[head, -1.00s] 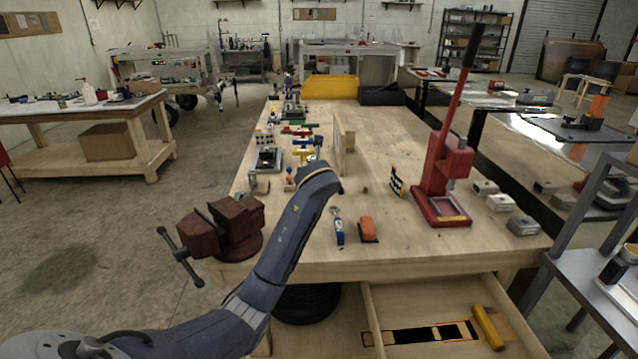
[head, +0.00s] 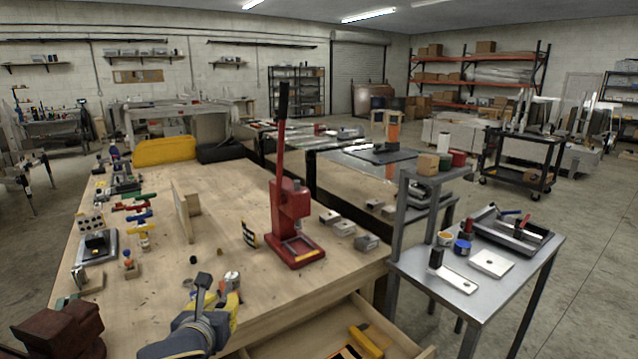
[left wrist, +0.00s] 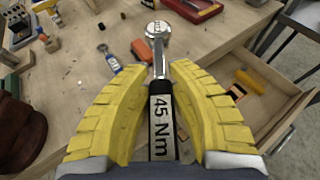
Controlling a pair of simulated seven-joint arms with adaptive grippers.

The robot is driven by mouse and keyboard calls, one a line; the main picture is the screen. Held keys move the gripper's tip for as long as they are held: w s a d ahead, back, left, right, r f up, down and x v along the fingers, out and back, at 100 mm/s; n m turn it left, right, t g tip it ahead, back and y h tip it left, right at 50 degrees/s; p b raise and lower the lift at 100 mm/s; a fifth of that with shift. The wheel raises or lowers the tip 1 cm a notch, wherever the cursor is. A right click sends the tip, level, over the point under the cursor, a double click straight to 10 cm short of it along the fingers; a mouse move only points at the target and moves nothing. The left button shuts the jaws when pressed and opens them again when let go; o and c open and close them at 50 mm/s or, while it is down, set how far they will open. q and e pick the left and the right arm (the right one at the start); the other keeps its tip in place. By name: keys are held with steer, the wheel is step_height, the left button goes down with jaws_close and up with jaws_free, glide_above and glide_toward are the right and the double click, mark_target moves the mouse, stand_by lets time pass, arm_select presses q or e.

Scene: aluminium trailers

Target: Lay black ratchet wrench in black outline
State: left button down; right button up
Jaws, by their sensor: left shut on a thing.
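My left gripper (head: 222,300) has yellow ribbed fingers and is shut on the black ratchet wrench. In the left wrist view the wrench's black handle (left wrist: 161,125) with a "45 Nm" label lies between the fingers (left wrist: 158,95), and its silver head (left wrist: 159,30) points away from the gripper. It is held above the wooden bench (head: 140,270). The open drawer (head: 300,335) is below and to the right of the gripper in the head view. Dark outline shapes (head: 346,353) show in it at the picture's bottom edge, partly cut off. My right gripper is not in view.
A yellow block (head: 365,340) lies in the drawer. A red press (head: 290,225) stands on the bench behind it. A blue-handled tool (left wrist: 113,63) and an orange item (left wrist: 142,49) lie on the bench. A grey metal cart (head: 480,270) stands to the right.

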arm_select(q)
steer(key=s+f, duration=0.2)
steer(key=d+f, duration=0.1)
steer(key=f, duration=0.1)
steer(key=shift+s+f, duration=0.1)
steer(key=shift+s, duration=0.3)
steer(key=w+r, duration=0.1)
steer(key=r, duration=0.1)
steer(key=w+a+r, duration=0.1)
steer(key=r, duration=0.1)
steer(key=shift+w+r, duration=0.1)
steer(key=shift+w, duration=0.25)
steer(key=w+a+r+n+g+y, duration=0.1)
steer(key=w+a+r+n+y, duration=0.25)
steer(key=w+a, duration=0.4)
steer(key=w+a+r+n+y, duration=0.2)
steer(key=w+a+r, duration=0.3)
steer(key=a, duration=0.4)
steer(key=w+a+f+g+y, duration=0.1)
steer(key=w+a+f+y, duration=0.15)
steer(key=a, duration=0.25)
steer(key=shift+n+h, duration=0.4)
steer(key=shift+n, duration=0.05)
steer(key=f, duration=1.5)
steer(key=shift+s+a+f, duration=0.2)
steer(key=shift+s, duration=0.1)
steer(key=shift+f, duration=2.6)
